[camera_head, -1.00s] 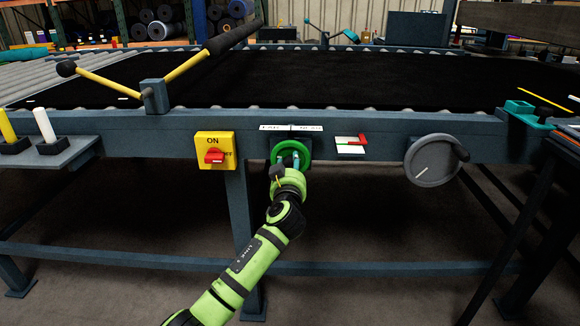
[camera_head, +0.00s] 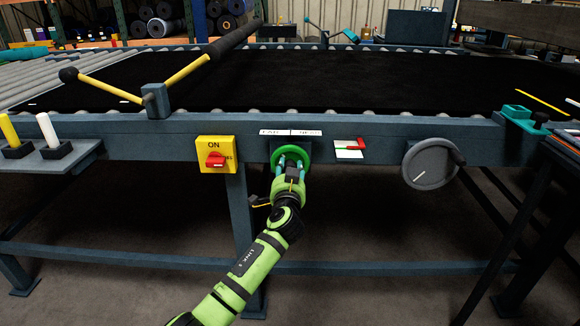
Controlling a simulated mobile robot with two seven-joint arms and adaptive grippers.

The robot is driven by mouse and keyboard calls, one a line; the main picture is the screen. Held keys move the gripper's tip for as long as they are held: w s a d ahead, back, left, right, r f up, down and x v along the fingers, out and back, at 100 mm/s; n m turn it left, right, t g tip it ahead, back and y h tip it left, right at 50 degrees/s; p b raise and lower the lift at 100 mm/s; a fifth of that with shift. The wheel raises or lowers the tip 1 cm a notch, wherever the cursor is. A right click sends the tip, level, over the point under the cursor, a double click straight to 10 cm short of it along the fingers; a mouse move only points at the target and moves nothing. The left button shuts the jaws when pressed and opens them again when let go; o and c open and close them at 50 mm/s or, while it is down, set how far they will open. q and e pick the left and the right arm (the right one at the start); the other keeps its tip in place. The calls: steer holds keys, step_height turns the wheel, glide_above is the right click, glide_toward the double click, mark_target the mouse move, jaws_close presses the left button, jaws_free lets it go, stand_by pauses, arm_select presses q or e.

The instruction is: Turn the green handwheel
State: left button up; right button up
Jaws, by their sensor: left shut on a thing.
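The green handwheel (camera_head: 291,151) is a small ring on the front rail of the belt press, under a white label strip (camera_head: 290,132). My left gripper (camera_head: 290,166) comes up from below on its green and black arm. Its fingers are at the handwheel and shut on it. The gripper and wrist hide the lower part of the wheel. My right gripper does not show.
A yellow switch box (camera_head: 216,155) with a red knob sits left of the wheel. A yellow lever (camera_head: 187,74) rises above the rail. A lower crossbar (camera_head: 400,268) runs below.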

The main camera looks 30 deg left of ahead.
arm_select(q)
steer(key=shift+a+f+m, duration=0.1)
steer(key=shift+f+m, duration=0.1)
steer(key=shift+m, duration=0.4)
steer(key=shift+m+p, duration=0.35)
steer(key=shift+m, duration=0.05)
steer(key=shift+s+m+p, duration=0.1)
steer(key=shift+m+p, duration=0.3)
steer(key=shift+m, duration=0.5)
steer(key=shift+m+p, duration=0.45)
steer(key=shift+m, duration=1.25)
steer(key=shift+p, duration=0.3)
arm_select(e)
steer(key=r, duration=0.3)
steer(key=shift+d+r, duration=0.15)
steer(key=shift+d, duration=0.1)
arm_select(q)
steer(key=shift+a, duration=0.1)
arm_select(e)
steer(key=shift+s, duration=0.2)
